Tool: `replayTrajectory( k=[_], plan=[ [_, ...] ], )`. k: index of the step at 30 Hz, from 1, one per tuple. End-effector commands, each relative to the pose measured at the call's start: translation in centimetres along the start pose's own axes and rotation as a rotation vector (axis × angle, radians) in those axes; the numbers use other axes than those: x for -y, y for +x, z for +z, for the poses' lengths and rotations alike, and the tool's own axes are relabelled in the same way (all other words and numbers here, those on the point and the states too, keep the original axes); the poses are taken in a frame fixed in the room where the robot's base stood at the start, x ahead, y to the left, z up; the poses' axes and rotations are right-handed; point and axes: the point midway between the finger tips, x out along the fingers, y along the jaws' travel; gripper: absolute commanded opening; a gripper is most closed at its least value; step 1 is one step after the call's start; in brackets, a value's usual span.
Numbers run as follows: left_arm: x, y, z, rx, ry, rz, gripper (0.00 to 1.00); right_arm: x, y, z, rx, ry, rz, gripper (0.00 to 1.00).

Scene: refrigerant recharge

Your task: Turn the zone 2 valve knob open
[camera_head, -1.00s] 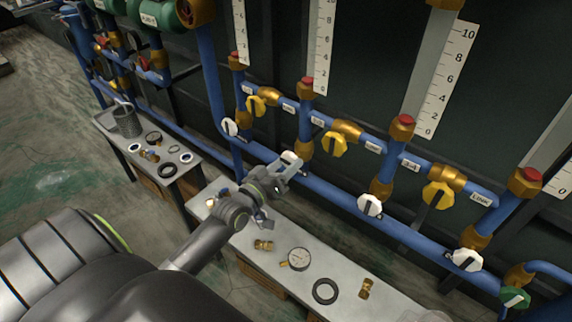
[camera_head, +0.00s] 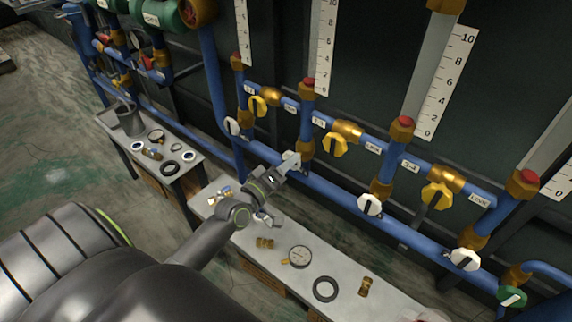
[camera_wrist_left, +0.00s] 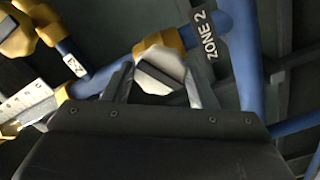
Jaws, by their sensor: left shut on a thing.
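The zone 2 valve knob (camera_wrist_left: 158,72) is white and faceted, on a brass valve body, beside a black "ZONE 2" label (camera_wrist_left: 205,38) in the left wrist view. My left gripper (camera_wrist_left: 161,80) has one finger on each side of the knob and is shut on it. In the head view, my left gripper (camera_head: 286,166) is at the lower blue pipe, below a brass fitting; it hides most of the white knob there. My right gripper is not in view.
Other white knobs (camera_head: 369,204) and yellow knobs (camera_head: 334,143) line the blue pipes (camera_head: 340,196). A green knob (camera_head: 511,297) is at the lower right. Below the arm, a bench (camera_head: 265,270) holds a gauge (camera_head: 299,256), a black ring (camera_head: 325,289) and brass fittings.

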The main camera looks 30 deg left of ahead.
Motion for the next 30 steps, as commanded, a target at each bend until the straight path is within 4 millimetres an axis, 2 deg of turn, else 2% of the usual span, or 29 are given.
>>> replayTrajectory(
  k=[3,6,15,24,30],
  plan=[
    [-0.08,-0.05,-0.07,-0.001,-0.183,-0.002,0.24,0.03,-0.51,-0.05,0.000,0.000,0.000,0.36],
    [-0.01,-0.06,-0.04,-0.001,-0.279,-0.002,0.24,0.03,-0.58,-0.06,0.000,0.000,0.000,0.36],
    [0.03,-0.06,-0.01,-0.001,-0.305,-0.002,0.24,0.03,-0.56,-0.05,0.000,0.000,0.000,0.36],
    [0.01,-0.06,-0.03,0.000,-0.666,-0.003,0.24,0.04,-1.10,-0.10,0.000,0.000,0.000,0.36],
    [0.05,-0.06,0.00,-0.001,-0.691,-0.002,0.24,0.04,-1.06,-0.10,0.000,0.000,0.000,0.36]
  ],
)
